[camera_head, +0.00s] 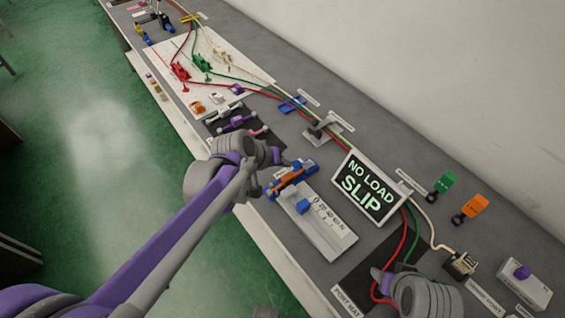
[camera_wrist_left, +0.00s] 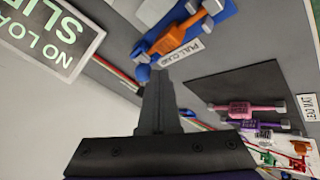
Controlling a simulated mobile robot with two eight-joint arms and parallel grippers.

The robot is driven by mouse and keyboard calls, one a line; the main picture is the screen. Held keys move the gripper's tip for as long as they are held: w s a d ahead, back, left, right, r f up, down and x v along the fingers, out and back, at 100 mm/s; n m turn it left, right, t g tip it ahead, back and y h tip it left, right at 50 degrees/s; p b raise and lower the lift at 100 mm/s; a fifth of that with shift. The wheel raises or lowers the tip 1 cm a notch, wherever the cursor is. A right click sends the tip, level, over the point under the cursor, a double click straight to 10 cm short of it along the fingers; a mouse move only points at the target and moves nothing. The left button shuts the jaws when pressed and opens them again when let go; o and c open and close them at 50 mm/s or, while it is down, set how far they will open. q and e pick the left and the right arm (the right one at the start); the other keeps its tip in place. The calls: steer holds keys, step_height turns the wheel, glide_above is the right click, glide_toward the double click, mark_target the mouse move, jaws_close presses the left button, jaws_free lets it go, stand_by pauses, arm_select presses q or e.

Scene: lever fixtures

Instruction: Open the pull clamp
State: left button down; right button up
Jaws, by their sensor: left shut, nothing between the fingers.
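The pull clamp (camera_head: 291,179) is an orange bar with blue parts on a blue base, at the bench's near edge in the head view. In the left wrist view the pull clamp (camera_wrist_left: 178,36) is at the top, beside a label reading "PULL CLAMP", with a blue round knob (camera_wrist_left: 142,73) at its lower end. My left gripper (camera_head: 284,160) is just beyond the clamp in the head view. In the wrist view its shut, empty fingertips (camera_wrist_left: 158,76) appear close to the blue knob; I cannot tell whether they touch. My right gripper (camera_head: 385,281) is partly visible at lower right; its fingers are unclear.
A sign reading "NO LOAD SLIP" (camera_head: 369,187) stands right of the clamp. A white scale fixture with a blue slider (camera_head: 330,228) lies in front of it. A dark lead mat (camera_wrist_left: 245,90) holds pink and purple clamps. Red and green cables run along the bench.

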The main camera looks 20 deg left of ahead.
arm_select(q)
steer(key=shift+w+d+r, duration=0.1)
steer(key=shift+r, duration=0.15)
arm_select(e)
steer(key=shift+r, duration=0.25)
